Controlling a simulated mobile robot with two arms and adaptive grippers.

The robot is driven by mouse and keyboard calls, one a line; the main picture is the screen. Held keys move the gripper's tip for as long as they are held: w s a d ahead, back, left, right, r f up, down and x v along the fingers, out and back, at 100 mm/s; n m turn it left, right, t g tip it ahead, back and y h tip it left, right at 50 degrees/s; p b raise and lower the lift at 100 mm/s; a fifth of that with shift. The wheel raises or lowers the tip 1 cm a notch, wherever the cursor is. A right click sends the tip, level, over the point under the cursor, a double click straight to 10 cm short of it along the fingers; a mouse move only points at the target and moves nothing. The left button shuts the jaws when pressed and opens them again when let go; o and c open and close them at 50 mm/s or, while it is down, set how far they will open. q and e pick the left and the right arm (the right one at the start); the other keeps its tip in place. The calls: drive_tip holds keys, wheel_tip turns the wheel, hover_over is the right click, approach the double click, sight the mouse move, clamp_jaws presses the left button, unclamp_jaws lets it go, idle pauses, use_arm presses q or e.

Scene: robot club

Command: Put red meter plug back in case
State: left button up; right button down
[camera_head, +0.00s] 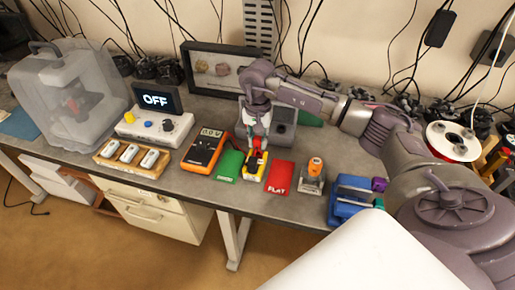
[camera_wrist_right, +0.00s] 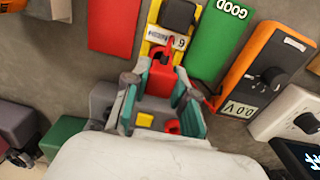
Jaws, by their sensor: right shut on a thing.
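The red meter plug (camera_wrist_right: 154,82) is between the teal finger pads of my right gripper (camera_wrist_right: 158,92), which is shut on it. In the head view my right gripper (camera_head: 257,142) points down, with the red plug just below the fingers, at the yellow holder (camera_head: 248,177). The plug's tip is close to the holder; I cannot tell if it touches. The orange meter (camera_head: 203,148) reads 0.0 V, left of the holder. A grey box (camera_head: 283,133) stands behind the gripper; its yellow patch and red spot show in the wrist view (camera_wrist_right: 145,119). I cannot tell if it is the case. My left gripper is out of view.
A green card (camera_head: 229,165) and a red FLAT card (camera_head: 280,177) flank the holder. An orange-topped item (camera_head: 313,175) and a blue device (camera_head: 350,197) lie right. A switch box (camera_head: 155,126), wooden tray (camera_head: 131,160) and clear bin (camera_head: 68,95) stand left.

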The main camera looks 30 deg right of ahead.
drive_tip(key=shift+r+p, duration=0.45)
drive_tip(key=shift+r, duration=0.9)
